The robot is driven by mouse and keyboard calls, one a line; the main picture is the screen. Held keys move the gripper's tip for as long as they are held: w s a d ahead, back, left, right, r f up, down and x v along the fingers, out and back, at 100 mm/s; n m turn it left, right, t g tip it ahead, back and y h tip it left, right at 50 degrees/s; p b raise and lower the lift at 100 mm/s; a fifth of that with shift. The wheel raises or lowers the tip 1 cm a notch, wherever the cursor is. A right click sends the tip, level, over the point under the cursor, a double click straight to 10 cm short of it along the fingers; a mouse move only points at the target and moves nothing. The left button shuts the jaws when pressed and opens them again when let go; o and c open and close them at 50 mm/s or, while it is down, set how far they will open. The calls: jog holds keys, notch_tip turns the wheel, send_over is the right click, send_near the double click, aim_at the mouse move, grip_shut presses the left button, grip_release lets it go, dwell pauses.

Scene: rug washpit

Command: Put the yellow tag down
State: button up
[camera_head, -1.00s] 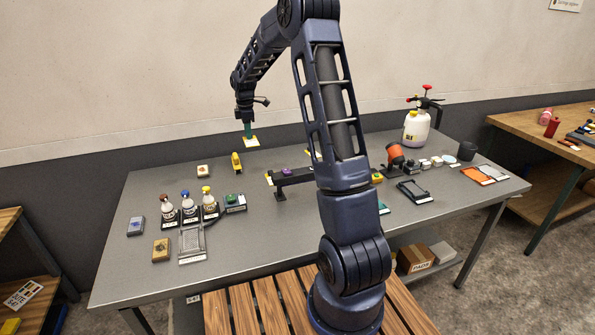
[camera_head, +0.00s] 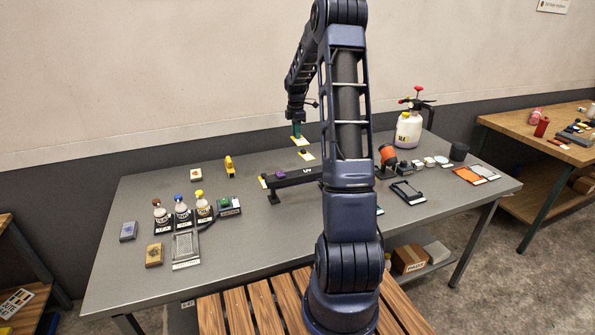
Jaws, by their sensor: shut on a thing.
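My gripper (camera_head: 297,134) is shut on a yellow and white tag (camera_head: 301,142) and holds it above the back of the grey table, pale face showing. Just below and right of it in the picture is another yellow and white tag (camera_head: 307,156) with a small dark piece on it, by the black rail (camera_head: 298,177). The held tag appears apart from these.
A purple piece (camera_head: 281,174) sits on the rail. A yellow object (camera_head: 230,166) stands left at the back. The table between the bottles and rail is partly clear.

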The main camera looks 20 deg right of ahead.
notch_tip(320, 180, down, 18)
jog(key=shift+r, duration=0.2)
dwell(0.4)
jog(key=shift+f, duration=0.1)
jog(key=o, duration=0.9)
jog(key=shift+o, duration=0.2)
